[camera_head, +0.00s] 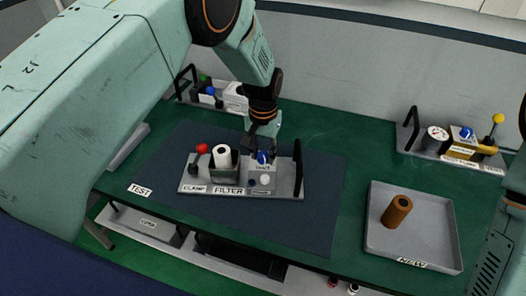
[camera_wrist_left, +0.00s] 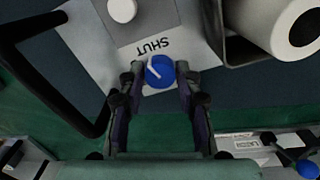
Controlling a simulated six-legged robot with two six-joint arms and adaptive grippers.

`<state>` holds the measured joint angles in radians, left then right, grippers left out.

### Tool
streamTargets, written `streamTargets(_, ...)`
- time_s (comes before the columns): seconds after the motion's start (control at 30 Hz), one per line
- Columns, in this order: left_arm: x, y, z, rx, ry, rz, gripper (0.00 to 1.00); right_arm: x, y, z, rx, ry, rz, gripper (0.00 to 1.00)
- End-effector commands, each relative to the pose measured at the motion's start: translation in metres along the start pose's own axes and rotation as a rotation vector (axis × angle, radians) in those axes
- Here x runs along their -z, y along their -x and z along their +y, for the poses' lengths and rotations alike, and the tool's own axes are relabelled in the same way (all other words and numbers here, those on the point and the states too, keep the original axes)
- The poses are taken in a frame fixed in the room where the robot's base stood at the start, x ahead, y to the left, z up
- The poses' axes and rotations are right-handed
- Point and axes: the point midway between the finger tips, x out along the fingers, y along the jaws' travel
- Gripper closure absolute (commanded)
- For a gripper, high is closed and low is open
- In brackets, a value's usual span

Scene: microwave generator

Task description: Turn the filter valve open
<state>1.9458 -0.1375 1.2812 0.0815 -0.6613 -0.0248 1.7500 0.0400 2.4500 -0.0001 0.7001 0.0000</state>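The filter unit is a grey tray (camera_head: 285,186) on the dark mat, labelled CLAMP and FILTER. Its valve is a blue knob (camera_head: 263,157) on a grey block (camera_head: 262,175). In the left wrist view the blue knob (camera_wrist_left: 159,71) has a white pointer line, and the word SHUT is printed beside it, upside down. My left gripper (camera_head: 262,143) is over the knob. My right gripper is outside the view.
A white roll (camera_head: 221,156) and a red-tipped lever (camera_head: 202,149) stand left of the valve; a black handle (camera_head: 298,168) rises at its right. A tray marked NEW (camera_head: 435,225) holds a brown cylinder (camera_head: 397,211). Similar units stand at the back left and right.

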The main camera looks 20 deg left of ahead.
Motion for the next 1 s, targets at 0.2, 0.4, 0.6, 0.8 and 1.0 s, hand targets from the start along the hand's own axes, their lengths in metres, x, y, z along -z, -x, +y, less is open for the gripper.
streamTargets(0.2,0.000,0.000,0.000,0.000,0.000,-0.001,0.46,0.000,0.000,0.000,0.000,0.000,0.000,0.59)
streamTargets(0.4,-0.001,-0.001,0.000,0.000,0.000,-0.002,0.46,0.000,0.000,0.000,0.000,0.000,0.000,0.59)
streamTargets(0.6,0.000,0.008,0.000,0.000,0.000,0.001,0.46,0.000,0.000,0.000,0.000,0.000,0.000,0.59)
streamTargets(0.8,0.001,0.045,0.000,0.001,-0.001,0.004,0.46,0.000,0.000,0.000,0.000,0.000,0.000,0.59)
streamTargets(1.0,0.000,0.085,0.000,0.000,0.000,0.002,0.46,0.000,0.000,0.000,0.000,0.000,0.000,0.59)
